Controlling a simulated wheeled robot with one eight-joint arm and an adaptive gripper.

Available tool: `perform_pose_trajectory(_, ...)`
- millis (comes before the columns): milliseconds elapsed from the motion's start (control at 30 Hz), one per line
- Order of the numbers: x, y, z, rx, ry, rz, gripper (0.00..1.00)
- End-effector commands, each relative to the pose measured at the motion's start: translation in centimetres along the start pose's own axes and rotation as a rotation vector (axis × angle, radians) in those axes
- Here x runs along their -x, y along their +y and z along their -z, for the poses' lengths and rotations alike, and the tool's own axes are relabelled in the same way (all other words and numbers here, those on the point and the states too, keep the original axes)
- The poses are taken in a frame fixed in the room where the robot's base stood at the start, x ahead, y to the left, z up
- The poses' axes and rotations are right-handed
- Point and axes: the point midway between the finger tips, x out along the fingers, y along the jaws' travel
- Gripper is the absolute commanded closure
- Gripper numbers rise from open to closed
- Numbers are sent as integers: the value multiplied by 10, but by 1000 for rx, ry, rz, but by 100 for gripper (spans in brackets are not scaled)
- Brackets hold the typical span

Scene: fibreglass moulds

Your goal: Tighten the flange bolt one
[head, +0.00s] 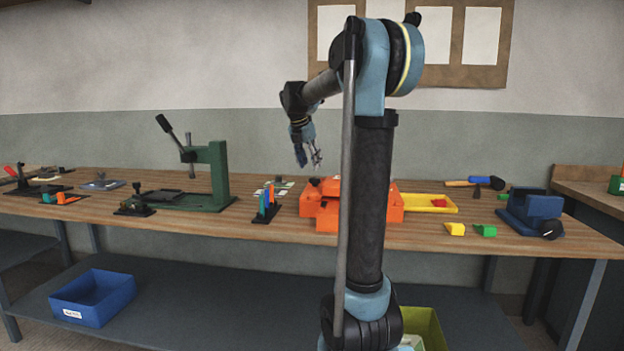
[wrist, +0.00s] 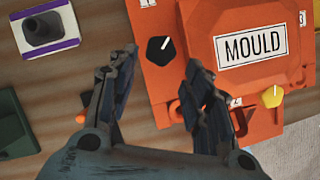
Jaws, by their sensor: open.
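The orange mould (head: 318,224) stands on the bench, partly hidden behind my arm in the head view. In the wrist view the mould (wrist: 203,20) has a MOULD label, a black knob (wrist: 160,50) with a white pointer line, and a yellow knob (wrist: 272,96). Small number plates show by its corners; the one above the black knob is cut off, so I cannot tell its number. My gripper (head: 316,158) is open and empty above the bench. In the wrist view my gripper's fingers (wrist: 162,58) are spread to either side of the black knob, apparently still above it.
A green press (head: 218,175) stands to the left, with a rack of coloured pieces (head: 267,203) between it and the mould. To the right are a yellow tray (head: 428,208), yellow and green blocks (head: 485,231), a hammer (head: 485,182) and a blue vice (head: 535,210).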

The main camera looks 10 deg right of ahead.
Motion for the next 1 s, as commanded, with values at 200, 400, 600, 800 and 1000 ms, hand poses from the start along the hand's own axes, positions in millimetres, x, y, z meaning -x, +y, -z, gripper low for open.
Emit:
perform_pose_trajectory(200,-38,0,0,-1,0,0,54)
perform_pose_trajectory(400,-60,0,0,-1,0,0,54)
perform_pose_trajectory(600,-68,0,0,0,0,0,54)
perform_pose_trajectory(800,-68,0,0,1,0,0,54)
perform_pose_trajectory(1000,-68,0,1,1,0,-1,87)
